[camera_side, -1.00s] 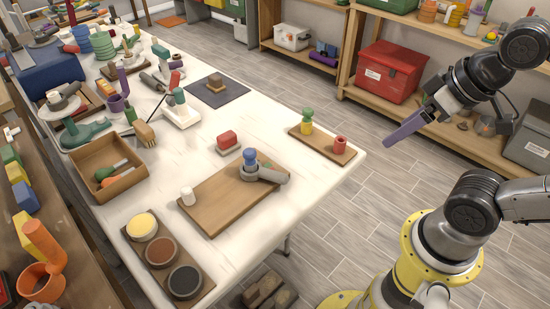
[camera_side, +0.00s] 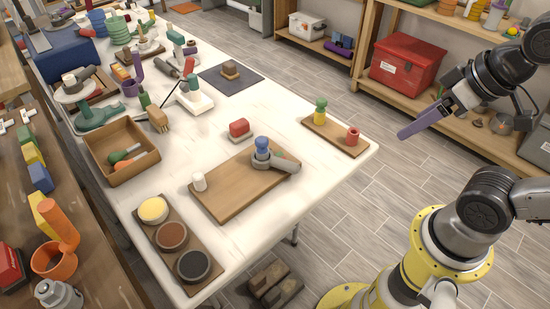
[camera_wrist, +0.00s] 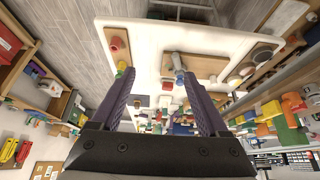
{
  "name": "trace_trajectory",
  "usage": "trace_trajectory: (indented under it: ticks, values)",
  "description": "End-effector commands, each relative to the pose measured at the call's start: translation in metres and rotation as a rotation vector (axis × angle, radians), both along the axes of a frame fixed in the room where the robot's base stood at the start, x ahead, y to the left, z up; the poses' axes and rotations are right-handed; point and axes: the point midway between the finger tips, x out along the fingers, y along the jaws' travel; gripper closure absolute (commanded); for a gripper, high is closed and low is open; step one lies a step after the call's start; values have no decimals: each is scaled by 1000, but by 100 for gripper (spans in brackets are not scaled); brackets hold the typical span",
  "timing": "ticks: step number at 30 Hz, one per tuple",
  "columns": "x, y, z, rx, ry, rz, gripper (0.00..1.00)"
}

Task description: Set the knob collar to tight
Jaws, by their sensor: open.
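The knob has a blue top (camera_side: 262,144) on a grey collar (camera_side: 261,158), mounted on a wooden board (camera_side: 225,190) on the white table. A thick grey arm (camera_side: 285,166) sticks out from the collar to the right. A white peg (camera_side: 199,181) stands on the board's left part. I cannot read any tight or loose mark. My gripper (camera_side: 408,132) has purple fingers and is off the table's right side, well away from the knob. In the wrist view my gripper (camera_wrist: 164,80) is open and empty, with the grey arm (camera_wrist: 177,61) and blue top (camera_wrist: 180,78) far beyond it.
A red block (camera_side: 239,128) sits behind the board. A strip with a green-yellow piece (camera_side: 320,112) and a red cylinder (camera_side: 352,136) lies at the right corner. Three round pots stand on a front tray (camera_side: 187,275). Shelves with a red box (camera_side: 405,65) stand behind my gripper.

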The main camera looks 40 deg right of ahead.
Motion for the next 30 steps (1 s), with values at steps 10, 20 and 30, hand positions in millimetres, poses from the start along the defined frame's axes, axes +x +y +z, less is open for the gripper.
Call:
trace_trajectory:
  ticks: [10, 20, 30]
  values:
    - [0, 0, 0, 14, 1, -26, 49]
    - [42, 12, 37, 249, 12, -350, 100]
    - [143, 22, 31, 444, 205, -717, 100]
